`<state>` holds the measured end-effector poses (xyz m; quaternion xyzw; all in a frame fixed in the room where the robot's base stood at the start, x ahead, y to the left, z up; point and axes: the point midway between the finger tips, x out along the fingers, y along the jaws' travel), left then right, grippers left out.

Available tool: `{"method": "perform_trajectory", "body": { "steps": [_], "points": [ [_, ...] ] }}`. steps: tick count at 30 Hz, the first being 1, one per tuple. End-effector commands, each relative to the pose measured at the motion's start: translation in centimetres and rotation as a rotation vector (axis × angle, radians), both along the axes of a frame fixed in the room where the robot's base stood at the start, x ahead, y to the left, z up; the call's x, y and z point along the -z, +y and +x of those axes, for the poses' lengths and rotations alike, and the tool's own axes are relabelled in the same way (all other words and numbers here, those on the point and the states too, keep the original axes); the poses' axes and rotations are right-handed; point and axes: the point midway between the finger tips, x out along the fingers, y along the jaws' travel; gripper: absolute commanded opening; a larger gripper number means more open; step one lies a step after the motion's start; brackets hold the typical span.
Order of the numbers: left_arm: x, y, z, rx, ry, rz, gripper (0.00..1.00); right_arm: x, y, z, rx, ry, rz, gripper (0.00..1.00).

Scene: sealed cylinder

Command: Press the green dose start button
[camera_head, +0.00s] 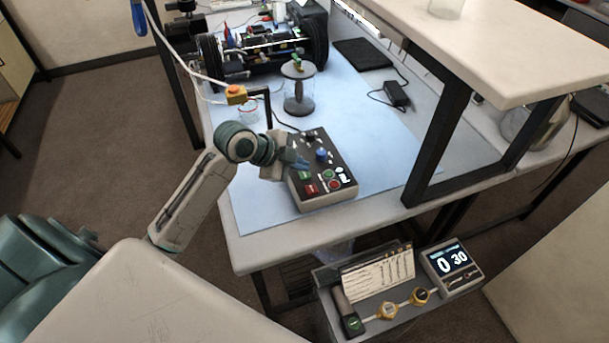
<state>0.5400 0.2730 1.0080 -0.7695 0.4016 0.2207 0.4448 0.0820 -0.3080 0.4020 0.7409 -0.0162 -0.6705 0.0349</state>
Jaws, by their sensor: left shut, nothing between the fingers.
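A dark control box (345,168) with a pale base stands near the front edge of the blue-covered table. On its top are a square green button (305,176), a round green button (328,174), red buttons, a blue knob (321,155) and a black knob. Labels are too small to read, so I cannot tell which green button is the dose start. My left gripper (300,164) is shut and empty, its tip over the left side of the box, just behind the square green button. Contact cannot be told. My right gripper is not in view.
A lower tray holds a display (457,260) reading "0 30", a card, yellow-rimmed dials and a small green-topped device (352,324). A raised shelf (510,50) overhangs the right.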

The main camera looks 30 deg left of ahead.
Motion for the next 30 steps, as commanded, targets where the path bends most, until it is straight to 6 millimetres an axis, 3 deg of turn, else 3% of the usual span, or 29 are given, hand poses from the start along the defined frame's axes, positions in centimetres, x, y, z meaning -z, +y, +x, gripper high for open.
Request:
{"method": "perform_trajectory", "body": {
  "steps": [30],
  "points": [
    [-0.04, -0.01, 0.0, 0.0, 0.0, 0.0, 0.0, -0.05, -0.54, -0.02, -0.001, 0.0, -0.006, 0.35]
  ]
}}
